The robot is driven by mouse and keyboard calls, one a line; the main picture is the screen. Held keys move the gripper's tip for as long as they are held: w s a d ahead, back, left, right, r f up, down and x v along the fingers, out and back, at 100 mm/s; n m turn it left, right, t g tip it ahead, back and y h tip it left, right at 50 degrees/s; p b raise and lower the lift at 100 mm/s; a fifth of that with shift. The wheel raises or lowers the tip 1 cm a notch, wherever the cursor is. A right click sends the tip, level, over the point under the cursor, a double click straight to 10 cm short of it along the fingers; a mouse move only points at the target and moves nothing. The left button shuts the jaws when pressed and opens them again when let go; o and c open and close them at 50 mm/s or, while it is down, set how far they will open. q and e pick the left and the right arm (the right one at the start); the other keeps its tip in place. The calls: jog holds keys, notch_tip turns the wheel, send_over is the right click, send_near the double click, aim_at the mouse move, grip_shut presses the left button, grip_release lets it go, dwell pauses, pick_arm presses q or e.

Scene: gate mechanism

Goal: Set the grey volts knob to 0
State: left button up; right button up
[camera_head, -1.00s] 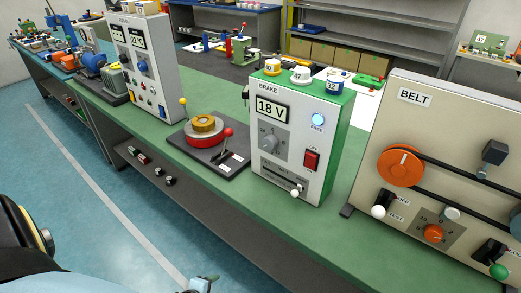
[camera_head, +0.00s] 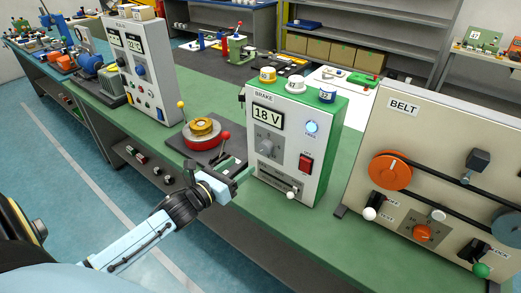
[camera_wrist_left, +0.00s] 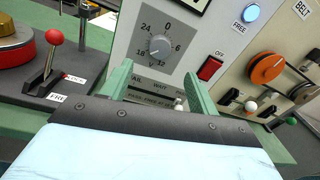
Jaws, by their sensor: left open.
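The grey volts knob (camera_head: 266,147) is on the front of the white and green BRAKE box (camera_head: 323,135), below a display (camera_head: 268,116) reading 18 V. In the left wrist view the knob (camera_wrist_left: 158,46) sits in a dial with 0 at the top, 6 at the right and 24 at the upper left. Its mark seems to point to the lower left, near 18. My left gripper (camera_head: 235,171) is open and empty, in front of and left of the box, apart from the knob. Its green fingers (camera_wrist_left: 158,85) spread below the knob in the wrist view. My right gripper is not seen.
A red rocker switch (camera_head: 305,163) and a slider with a white knob (camera_head: 290,195) are close to the dial. A red-knobbed lever (camera_head: 226,135) stands left of the box. The BELT panel (camera_head: 430,130) is at the right. Cups stand on top of the box.

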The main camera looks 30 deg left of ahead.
aim_at(264, 149)
pick_arm(q)
jog(key=w, duration=0.3)
jog(key=w+d, duration=0.1)
jog(key=w, duration=0.6)
jog(key=shift+d, duration=0.25)
jog(key=c, duration=1)
jog(key=shift+o, duration=0.2)
